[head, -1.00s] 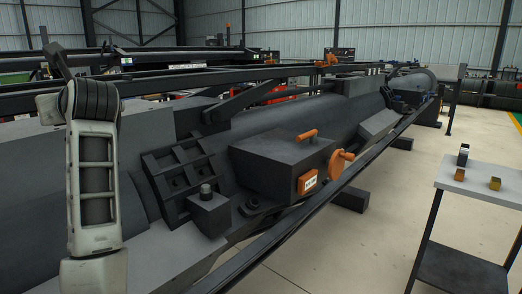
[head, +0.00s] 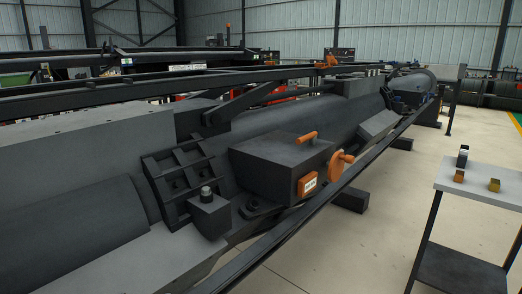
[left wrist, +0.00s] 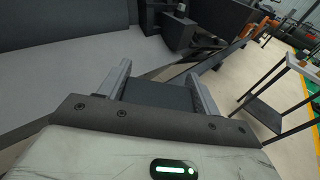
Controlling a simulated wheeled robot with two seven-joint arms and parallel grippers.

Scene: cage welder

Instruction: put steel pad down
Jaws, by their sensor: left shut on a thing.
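In the left wrist view, my left gripper (left wrist: 157,72) is shut on a dark grey flat slab, the steel pad (left wrist: 157,95), which spans the space between its two fingers. The gripper is over the light grey surface beside the machine; I cannot tell whether the pad touches anything below. In the head view neither the left gripper nor the pad shows. My right gripper is in neither view.
The machine has a dark box (head: 275,166) with orange handle and handwheel (head: 341,164). A bare light grey ledge (head: 135,259) lies at front left.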

